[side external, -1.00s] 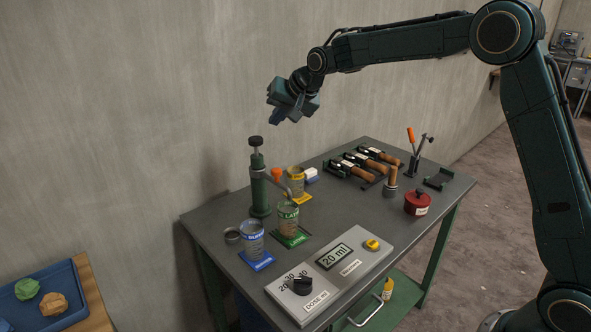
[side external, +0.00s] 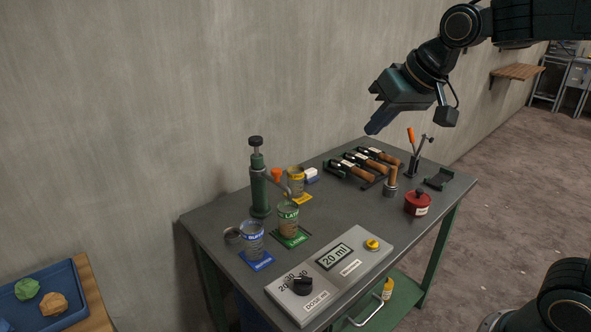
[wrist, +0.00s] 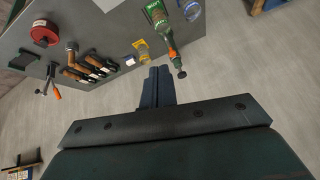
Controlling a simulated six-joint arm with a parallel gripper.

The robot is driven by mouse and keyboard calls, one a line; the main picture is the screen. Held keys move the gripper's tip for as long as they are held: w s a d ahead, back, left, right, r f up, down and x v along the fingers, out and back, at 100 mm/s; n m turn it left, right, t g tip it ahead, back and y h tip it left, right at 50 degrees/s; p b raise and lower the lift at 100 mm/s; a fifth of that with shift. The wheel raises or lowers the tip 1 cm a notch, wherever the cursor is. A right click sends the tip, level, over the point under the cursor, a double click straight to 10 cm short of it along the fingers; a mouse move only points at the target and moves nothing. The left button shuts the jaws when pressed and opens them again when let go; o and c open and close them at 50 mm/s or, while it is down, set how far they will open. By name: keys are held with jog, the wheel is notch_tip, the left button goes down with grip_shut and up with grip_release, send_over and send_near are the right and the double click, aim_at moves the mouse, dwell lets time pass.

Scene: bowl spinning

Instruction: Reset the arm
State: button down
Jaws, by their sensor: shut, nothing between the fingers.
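My gripper (side external: 374,128) is in the air above the back right part of the grey table (side external: 330,240) in the side external view. It points down and to the left, and touches nothing. In the wrist view its fingers (wrist: 157,84) are together with nothing between them. My arm comes in from the upper right, and part of it is outside the side external view.
Below stand a green pump (side external: 259,185), several labelled jars, wooden-handled tools (side external: 380,158), a red pot (side external: 417,204) and a dosing panel (side external: 330,270). A blue tray (side external: 42,300) is at lower left. The wall (side external: 150,100) rises behind the table. The air around my gripper is clear.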

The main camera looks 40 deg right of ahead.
jog(key=s+f+n+g, duration=0.1)
jog(key=s+f, duration=0.5)
jog(key=s, duration=1.2)
jog(key=shift+d+f+n, duration=0.15)
jog(key=shift+d+n, duration=0.05)
jog(key=shift+n, duration=0.6)
jog(key=shift+w, duration=0.15)
dwell(2.6)
jog(key=w+r+m+t, duration=0.15)
jog(key=w+r, duration=0.25)
jog(key=w, duration=0.9)
jog(key=w+r+m, duration=0.2)
jog(key=w+r, duration=0.3)
jog(key=w, duration=0.9)
jog(key=w+f+m, duration=0.1)
jog(key=w+f, duration=0.2)
jog(key=w, duration=0.6)
jog(key=w+f+m+t, duration=0.1)
jog(key=w+f+m, duration=0.1)
jog(key=w, duration=0.7)
jog(key=w+a+f+m+t, duration=0.1)
jog(key=w+f, duration=0.4)
jog(key=w, duration=0.4)
jog(key=shift+w+y, duration=0.1)
jog(key=shift+y, duration=0.3)
